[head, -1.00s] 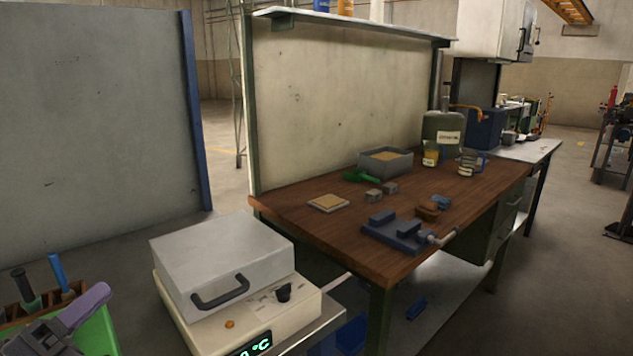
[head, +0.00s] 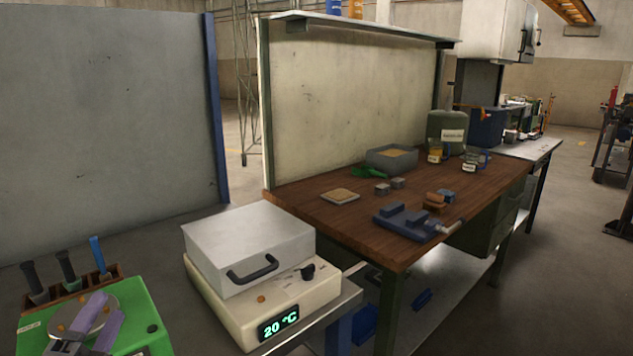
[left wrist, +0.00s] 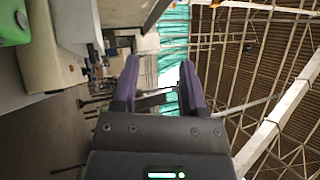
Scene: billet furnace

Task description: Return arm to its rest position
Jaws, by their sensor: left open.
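My left gripper (head: 107,306) is at the lower left of the head view, with purple fingers in front of a green machine with a round grey disc. In the left wrist view the same gripper (left wrist: 158,68) shows its two fingers apart with nothing between them. The furnace (head: 312,291) is a cream box with a closed grey lid, a black handle and a display reading 20 °C. It stands to the right of the gripper, apart from it. My right gripper does not show.
The green machine (head: 140,300) is close by my left gripper. Behind it, a wooden rack (head: 68,288) holds tools with black and blue handles. The wooden workbench (head: 330,215) at right bears a blue vise (head: 405,224), a grey tray (head: 370,161) and small blocks.

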